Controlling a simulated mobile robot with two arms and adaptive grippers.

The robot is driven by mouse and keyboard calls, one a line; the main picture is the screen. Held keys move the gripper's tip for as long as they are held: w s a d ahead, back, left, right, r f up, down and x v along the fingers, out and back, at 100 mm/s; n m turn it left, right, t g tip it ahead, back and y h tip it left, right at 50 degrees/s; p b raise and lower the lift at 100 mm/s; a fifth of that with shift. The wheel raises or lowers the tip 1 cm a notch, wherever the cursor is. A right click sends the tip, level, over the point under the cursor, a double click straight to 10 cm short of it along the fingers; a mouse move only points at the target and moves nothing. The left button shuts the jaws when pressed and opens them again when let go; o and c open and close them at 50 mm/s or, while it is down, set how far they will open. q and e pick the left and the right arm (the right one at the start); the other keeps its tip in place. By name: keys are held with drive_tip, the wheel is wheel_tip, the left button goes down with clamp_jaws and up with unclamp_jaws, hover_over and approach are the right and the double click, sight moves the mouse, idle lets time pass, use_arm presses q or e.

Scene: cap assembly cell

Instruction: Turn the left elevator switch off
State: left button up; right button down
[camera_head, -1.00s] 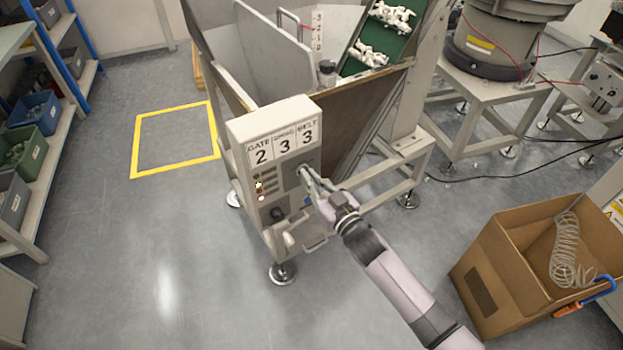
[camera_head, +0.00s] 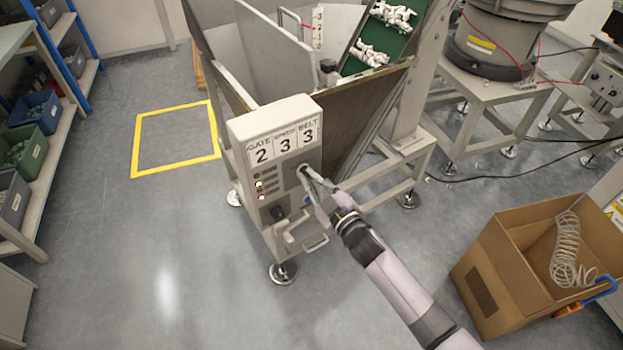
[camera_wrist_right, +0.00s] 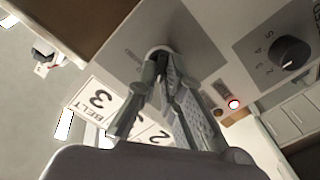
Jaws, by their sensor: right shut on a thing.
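The elevator's control box (camera_head: 275,125) stands in the middle of the head view, with cards reading GATE, SPEED, BELT above 2, 3, 3. My right gripper (camera_head: 306,175) reaches the upper right of its front panel from the lower right. In the right wrist view, my right gripper (camera_wrist_right: 160,80) is shut on a small round switch (camera_wrist_right: 158,50), mostly hidden between the fingertips. Its turned position cannot be told. A lit red-rimmed lamp (camera_wrist_right: 234,104) and a dark numbered knob (camera_wrist_right: 288,53) sit on the same panel. My left gripper is not in view.
A cardboard box (camera_head: 490,270) is at the lower right. Shelves with bins (camera_head: 38,112) line the left. Floor is clear left of the control box.

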drive_tip(key=shift+f+n, duration=0.1)
drive_tip(key=shift+n, duration=1)
drive_tip(key=c, duration=1.7)
unclamp_jaws()
drive_tip(key=shift+s, duration=0.1)
drive_tip(key=v, duration=1.2)
